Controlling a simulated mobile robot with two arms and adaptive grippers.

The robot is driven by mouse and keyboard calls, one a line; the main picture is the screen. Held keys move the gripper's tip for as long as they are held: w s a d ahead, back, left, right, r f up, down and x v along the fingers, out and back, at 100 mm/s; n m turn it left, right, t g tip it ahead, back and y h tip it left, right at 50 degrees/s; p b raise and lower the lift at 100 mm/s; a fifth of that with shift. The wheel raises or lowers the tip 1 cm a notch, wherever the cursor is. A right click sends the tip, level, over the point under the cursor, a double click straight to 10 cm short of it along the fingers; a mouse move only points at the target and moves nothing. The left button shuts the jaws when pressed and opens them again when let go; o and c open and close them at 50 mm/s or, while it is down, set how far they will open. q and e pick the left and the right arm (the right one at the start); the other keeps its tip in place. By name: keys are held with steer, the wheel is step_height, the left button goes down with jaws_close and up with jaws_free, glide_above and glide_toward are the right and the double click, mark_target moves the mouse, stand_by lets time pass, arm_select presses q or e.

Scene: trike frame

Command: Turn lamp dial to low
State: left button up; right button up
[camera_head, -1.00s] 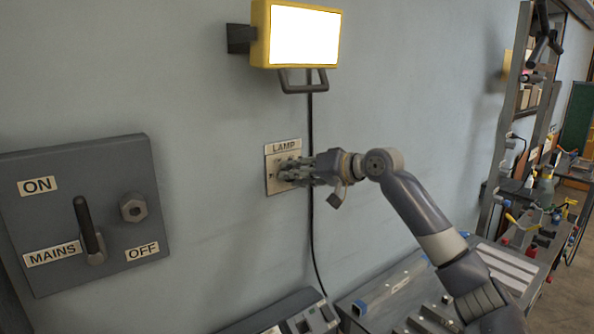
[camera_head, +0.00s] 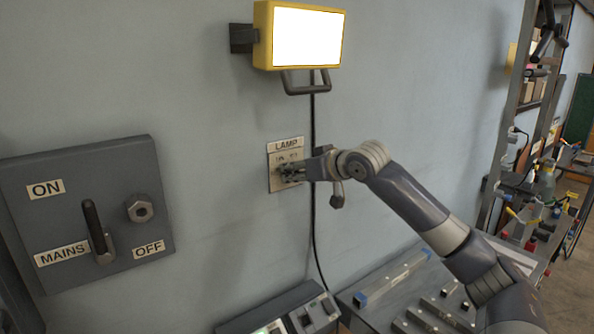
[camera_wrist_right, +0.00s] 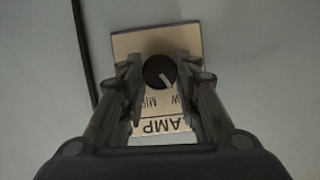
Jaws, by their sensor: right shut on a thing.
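The lamp plate (camera_head: 275,178) is a beige panel on the wall, labelled LAMP, below the lit yellow work lamp (camera_head: 263,40). My right gripper (camera_head: 292,172) is at the plate and covers the dial in the head view. In the right wrist view, the round black lamp dial (camera_wrist_right: 153,70) sits between the two fingers of my right gripper (camera_wrist_right: 157,74), which is shut on it. The plate's lettering is upside down there. The dial's white pointer line points down and right, around between MID and a partly hidden word ending in W. My left gripper is out of view.
A grey mains switch box (camera_head: 120,190) with an upright lever (camera_head: 95,225) is on the wall at the left. A black cable (camera_head: 313,230) runs down beside the plate. A workbench with metal parts stands below at the right.

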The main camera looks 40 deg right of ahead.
steer(key=shift+f, duration=0.15)
steer(key=o, duration=1.1)
steer(key=shift+c, duration=0.2)
steer(key=shift+s, duration=0.1)
steer(key=shift+v, duration=0.95)
steer(key=v, duration=0.9)
steer(key=shift+s+r, duration=0.3)
steer(key=shift+s, duration=0.05)
